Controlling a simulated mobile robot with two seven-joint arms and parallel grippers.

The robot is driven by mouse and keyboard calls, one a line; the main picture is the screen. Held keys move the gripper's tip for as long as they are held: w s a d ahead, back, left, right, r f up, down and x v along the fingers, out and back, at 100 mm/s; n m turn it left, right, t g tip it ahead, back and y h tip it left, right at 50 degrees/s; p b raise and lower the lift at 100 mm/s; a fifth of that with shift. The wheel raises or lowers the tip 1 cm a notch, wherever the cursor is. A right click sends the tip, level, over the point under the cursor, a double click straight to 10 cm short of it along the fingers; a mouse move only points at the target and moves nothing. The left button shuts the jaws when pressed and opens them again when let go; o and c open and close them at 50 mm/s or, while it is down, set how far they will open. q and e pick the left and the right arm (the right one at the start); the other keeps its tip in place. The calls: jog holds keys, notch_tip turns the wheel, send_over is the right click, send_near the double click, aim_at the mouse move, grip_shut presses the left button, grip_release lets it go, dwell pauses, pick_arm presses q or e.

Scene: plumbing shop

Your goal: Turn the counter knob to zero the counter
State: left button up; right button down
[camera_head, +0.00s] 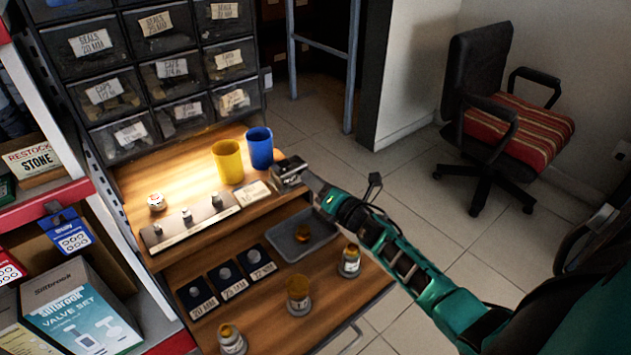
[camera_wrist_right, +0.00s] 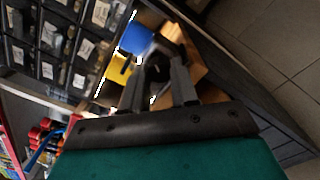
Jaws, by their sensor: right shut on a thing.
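The counter (camera_head: 290,170) is a small dark metal box with a pale digit strip. It stands at the right end of the upper wooden shelf, and I cannot read its digits. My right gripper (camera_head: 312,188) comes in from the right and meets the counter's right side. The knob is hidden by the fingers in the head view. In the right wrist view my right gripper (camera_wrist_right: 158,78) has its two fingers on either side of a dark round part (camera_wrist_right: 157,69), which looks like the knob. The gripper is shut on it. My left gripper is not in view.
A blue cup (camera_head: 260,148) and a yellow cup (camera_head: 228,162) stand left of the counter. A label card (camera_head: 253,193) lies close by. Below are a grey tray (camera_head: 288,247) and amber jars (camera_head: 298,295). Drawers (camera_head: 165,72) rise behind.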

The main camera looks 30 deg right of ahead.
jog(key=m+p, duration=0.2)
jog(key=m, duration=0.9)
dwell(0.5)
jog(key=c, duration=0.9)
grip_release()
jog(key=shift+o, duration=0.2)
